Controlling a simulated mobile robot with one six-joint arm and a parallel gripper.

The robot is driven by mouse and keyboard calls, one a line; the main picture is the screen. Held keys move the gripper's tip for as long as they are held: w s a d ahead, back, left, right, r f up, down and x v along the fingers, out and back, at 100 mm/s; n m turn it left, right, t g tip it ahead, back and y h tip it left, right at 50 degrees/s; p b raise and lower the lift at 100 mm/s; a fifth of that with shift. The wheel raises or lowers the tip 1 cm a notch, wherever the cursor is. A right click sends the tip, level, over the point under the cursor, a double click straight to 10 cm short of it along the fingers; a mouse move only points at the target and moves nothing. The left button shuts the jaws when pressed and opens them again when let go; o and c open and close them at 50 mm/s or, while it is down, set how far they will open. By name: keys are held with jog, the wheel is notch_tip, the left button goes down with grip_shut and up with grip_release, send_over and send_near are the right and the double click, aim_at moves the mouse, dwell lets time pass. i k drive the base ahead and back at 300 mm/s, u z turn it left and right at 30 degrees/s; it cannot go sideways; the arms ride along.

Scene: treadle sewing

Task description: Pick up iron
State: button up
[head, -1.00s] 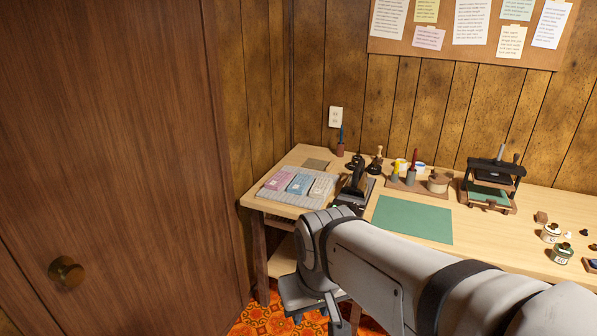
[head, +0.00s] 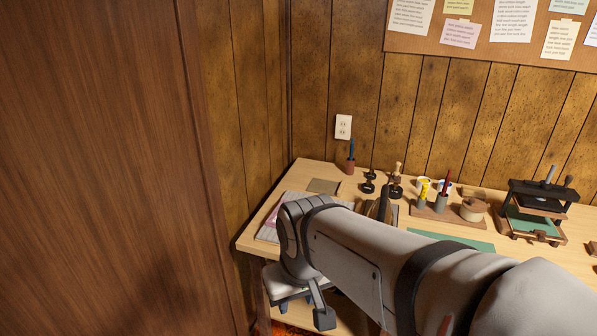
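A dark upright thing (head: 384,208), which looks like the iron, stands on the workbench (head: 262,236) behind my arm. Its lower part and base are hidden by the arm. My gripper (head: 318,312) hangs at the end of the arm, low in the head view, in front of the bench's front edge. It appears nearer to me than the dark thing and to the left of it, apart from it. Only part of the gripper shows, and I cannot tell whether its fingers are open or shut.
A wooden door (head: 95,150) fills the left. On the bench are a light pad (head: 268,230) partly behind my arm, a wooden holder (head: 450,214) with tools, a black press (head: 540,205) and a green mat (head: 470,243). Dark stamps (head: 369,182) stand at the back.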

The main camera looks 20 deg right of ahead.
aim_at(382, 210)
jog(key=i, duration=0.6)
jog(key=z, duration=2.05)
jog(key=i, duration=0.5)
jog(key=u, duration=0.15)
